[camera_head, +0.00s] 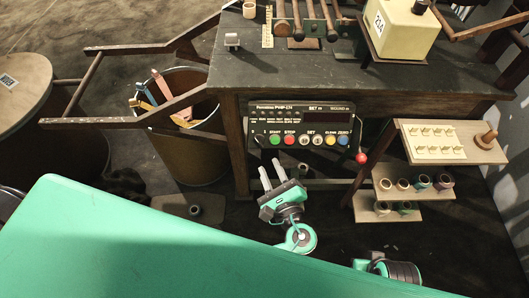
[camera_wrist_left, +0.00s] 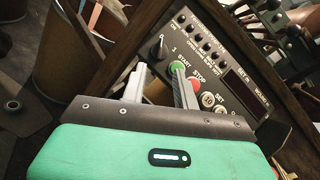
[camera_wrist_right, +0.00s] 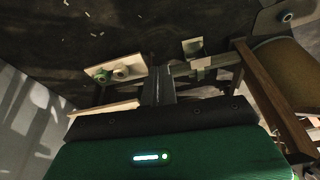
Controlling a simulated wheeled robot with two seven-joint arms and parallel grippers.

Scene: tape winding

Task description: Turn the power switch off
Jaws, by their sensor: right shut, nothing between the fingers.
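The power switch (camera_wrist_left: 158,48) is a black rotary knob at the left end of the black control panel (camera_wrist_left: 215,60), beside the green START button (camera_wrist_left: 177,67). In the head view the panel (camera_head: 300,107) is on the front of the workbench; the knob is too small there to read. My left gripper (camera_head: 270,165) is open and empty, below the panel's left end. In the left wrist view its fingertips (camera_wrist_left: 159,66) point at the panel, with the knob beyond the gap between them. My right gripper (camera_wrist_right: 158,75) is shut and empty, low and away from the panel.
A red START-row neighbour, the STOP button (camera_wrist_left: 193,84), lies close to the left fingers. A bin with tools (camera_head: 185,150) stands left of the bench. A tiered wooden shelf (camera_head: 455,158) with small rolls stands right. A red ball-ended lever (camera_head: 361,158) sticks out near the panel.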

